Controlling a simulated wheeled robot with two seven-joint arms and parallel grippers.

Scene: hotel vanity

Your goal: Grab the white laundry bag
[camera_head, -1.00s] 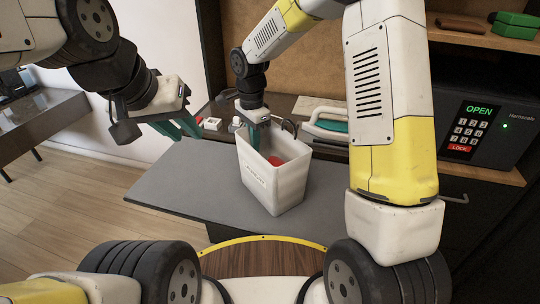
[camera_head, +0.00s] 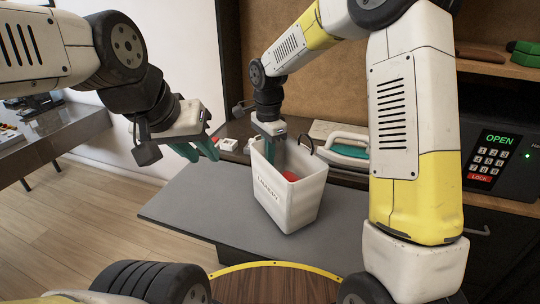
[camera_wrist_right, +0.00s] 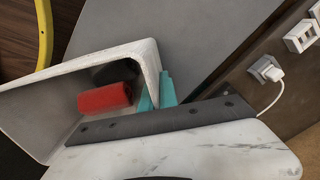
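The white laundry bag (camera_head: 288,200) is a stiff, open-topped container with lettering on its front, over the grey bench top. It leans slightly in the head view; I cannot tell whether its base touches. A red roll-shaped item and something dark lie inside, and the bag also shows in the right wrist view (camera_wrist_right: 50,100). My right gripper (camera_head: 272,150) reaches down at its back left rim. In the right wrist view its teal fingers (camera_wrist_right: 157,92) are on either side of the bag's wall, closed on it. My left gripper (camera_head: 196,150) is open and empty, left of the bag.
An iron (camera_head: 348,144) stands behind the bag, beside a safe (camera_head: 495,155) reading OPEN. A white socket block (camera_head: 228,144) and a plug (camera_wrist_right: 270,72) are at the back. The grey bench (camera_head: 190,205) is clear to the left; wooden floor lies beyond.

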